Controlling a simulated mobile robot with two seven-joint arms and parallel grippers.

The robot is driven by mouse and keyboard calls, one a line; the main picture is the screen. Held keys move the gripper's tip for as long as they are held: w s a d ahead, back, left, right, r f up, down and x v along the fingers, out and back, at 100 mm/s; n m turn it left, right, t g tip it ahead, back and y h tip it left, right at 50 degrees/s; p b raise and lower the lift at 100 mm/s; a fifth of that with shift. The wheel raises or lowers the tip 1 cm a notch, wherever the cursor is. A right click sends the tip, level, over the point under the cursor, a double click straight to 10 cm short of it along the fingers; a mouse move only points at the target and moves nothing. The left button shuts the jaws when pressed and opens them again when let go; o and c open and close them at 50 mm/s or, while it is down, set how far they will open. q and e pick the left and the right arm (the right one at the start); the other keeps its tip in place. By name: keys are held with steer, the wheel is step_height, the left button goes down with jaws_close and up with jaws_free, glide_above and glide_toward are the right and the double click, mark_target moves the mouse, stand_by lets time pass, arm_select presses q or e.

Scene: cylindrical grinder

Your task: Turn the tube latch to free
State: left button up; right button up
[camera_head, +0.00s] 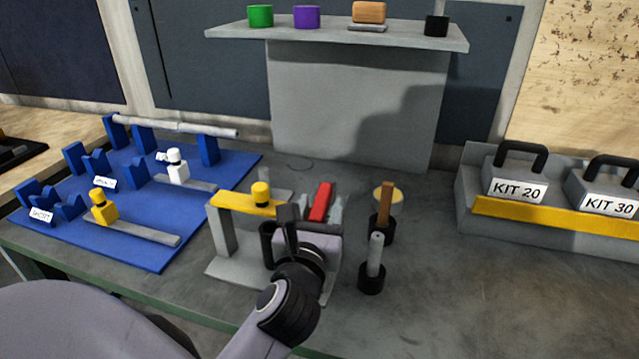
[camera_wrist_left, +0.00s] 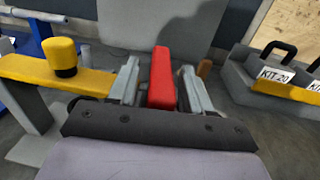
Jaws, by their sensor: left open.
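My left gripper (camera_head: 320,203) is open over the grey stand in the middle of the bench. A red bar (camera_head: 320,202) lies between its two grey fingers; in the left wrist view the red bar (camera_wrist_left: 162,78) shows a gap or near-gap on each side, and contact cannot be told. Which part is the tube latch is not labelled; the red bar is the part at my fingers. Beside it is a yellow bar with a yellow knob (camera_head: 261,194), also in the left wrist view (camera_wrist_left: 64,56). My gripper and wrist hide part of the stand (camera_head: 222,262). My right gripper is not in view.
At left a blue board (camera_head: 150,254) carries blue cradles, a pale tube (camera_head: 180,127) and knobbed arms. Two upright posts (camera_head: 374,262) stand just right of my gripper. Kit boxes (camera_head: 516,178) sit at right. A shelf (camera_head: 335,36) is behind. The right-front bench is clear.

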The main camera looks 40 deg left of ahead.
mark_target(320, 204)
arm_select(q)
steer(key=shift+r, duration=0.15)
step_height(320, 204, up, 20)
steer(key=p, duration=0.3)
steer(key=shift+p, duration=0.3)
steer(key=shift+f, duration=0.2)
